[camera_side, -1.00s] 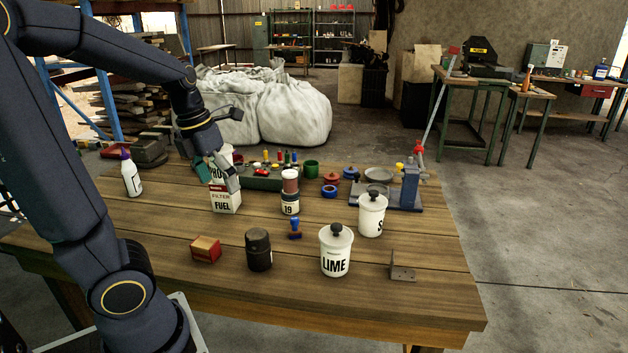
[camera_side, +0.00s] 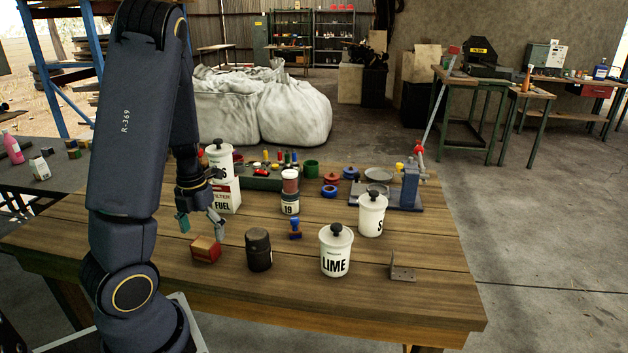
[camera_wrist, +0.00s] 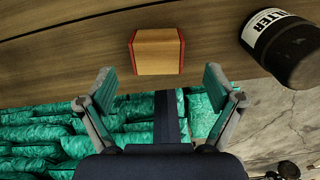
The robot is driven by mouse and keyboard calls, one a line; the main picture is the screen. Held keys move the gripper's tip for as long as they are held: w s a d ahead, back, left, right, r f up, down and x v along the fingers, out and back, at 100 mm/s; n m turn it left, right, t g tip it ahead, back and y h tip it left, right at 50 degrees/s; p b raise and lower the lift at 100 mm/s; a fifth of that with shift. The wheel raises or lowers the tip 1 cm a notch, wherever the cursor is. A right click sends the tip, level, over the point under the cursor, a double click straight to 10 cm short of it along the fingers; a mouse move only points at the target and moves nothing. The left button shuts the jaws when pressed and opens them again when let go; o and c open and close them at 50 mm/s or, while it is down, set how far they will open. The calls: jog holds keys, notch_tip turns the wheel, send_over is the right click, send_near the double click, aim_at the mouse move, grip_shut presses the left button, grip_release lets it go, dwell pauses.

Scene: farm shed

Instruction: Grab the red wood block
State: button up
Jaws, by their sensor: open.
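The red wood block (camera_side: 206,249) lies on the wooden table near its front left, with red faces and a bare wood face. In the wrist view the block (camera_wrist: 157,52) sits ahead of the fingertips, between their lines, its wood face bordered by red edges. My gripper (camera_side: 200,222) is open and empty, just above and behind the block in the side view. In the wrist view my gripper (camera_wrist: 159,80) has its two green-padded fingers spread wider than the block. No contact with the block shows.
A white LIME jar (camera_side: 336,252), a small blue item (camera_side: 295,228) and a FUEL filter box (camera_side: 227,196) stand nearby.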

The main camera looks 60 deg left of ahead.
aim_at(204, 242)
jog(key=f, duration=0.5)
jog(key=shift+a, duration=0.2)
jog(key=c, duration=1.2)
jog(key=shift+r, duration=0.15)
jog(key=shift+c, duration=0.2)
